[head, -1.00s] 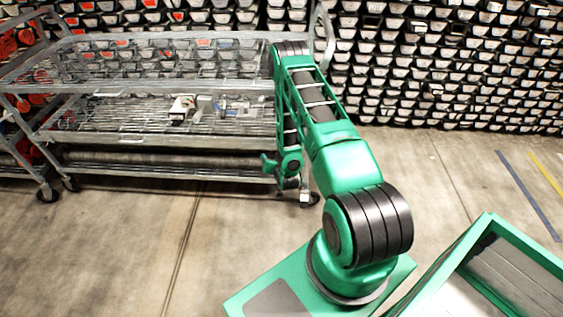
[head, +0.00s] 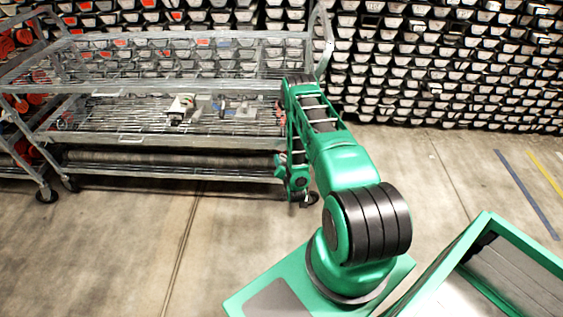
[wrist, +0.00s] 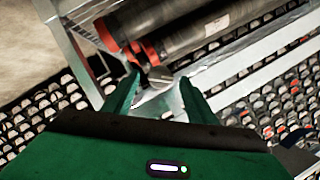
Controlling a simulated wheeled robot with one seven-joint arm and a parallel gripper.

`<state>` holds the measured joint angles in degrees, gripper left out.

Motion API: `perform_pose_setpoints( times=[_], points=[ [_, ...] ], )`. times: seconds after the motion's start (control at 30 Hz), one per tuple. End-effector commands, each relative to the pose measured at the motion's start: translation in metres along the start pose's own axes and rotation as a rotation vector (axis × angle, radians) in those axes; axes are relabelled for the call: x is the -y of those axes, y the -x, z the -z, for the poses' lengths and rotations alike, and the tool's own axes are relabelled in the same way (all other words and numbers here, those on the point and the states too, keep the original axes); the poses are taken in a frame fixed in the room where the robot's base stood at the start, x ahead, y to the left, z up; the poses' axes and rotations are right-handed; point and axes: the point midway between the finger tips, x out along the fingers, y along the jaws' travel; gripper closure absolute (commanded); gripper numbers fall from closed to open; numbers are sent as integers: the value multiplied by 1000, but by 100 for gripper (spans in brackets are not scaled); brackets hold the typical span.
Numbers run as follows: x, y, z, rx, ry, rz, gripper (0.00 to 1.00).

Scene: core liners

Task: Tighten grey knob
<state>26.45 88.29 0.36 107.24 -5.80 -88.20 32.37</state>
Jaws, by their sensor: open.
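The grey knob (wrist: 160,77) shows in the wrist view as a small round metal disc near the end of a dark roller. My gripper (wrist: 160,92) is open, with one green finger on each side of the knob in the picture. I cannot tell whether either finger touches it. In the head view my gripper (head: 279,164) is at the right end of the cart's lower level, and the knob cannot be made out there.
A metal wire cart (head: 130,140) stands at the left with small devices (head: 182,108) on its middle shelf. Dark rollers (wrist: 190,25) with red end parts lie beside the knob. Racks of core trays (head: 440,70) fill the back.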

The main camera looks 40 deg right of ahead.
Motion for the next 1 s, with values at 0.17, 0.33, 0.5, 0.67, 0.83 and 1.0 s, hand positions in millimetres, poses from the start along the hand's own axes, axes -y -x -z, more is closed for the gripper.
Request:
perform_pose_setpoints(
  times=[0.17,0.33,0.5,0.67,0.83,1.0],
  points=[
    [0,-20,0,-1,0,0,48],
    [0,-27,0,0,0,0,48],
    [0,-28,0,1,0,-1,48],
    [0,-27,0,1,0,0,68],
    [0,-27,0,1,1,0,90],
    [0,-27,-1,2,-9,5,90]
  ],
)
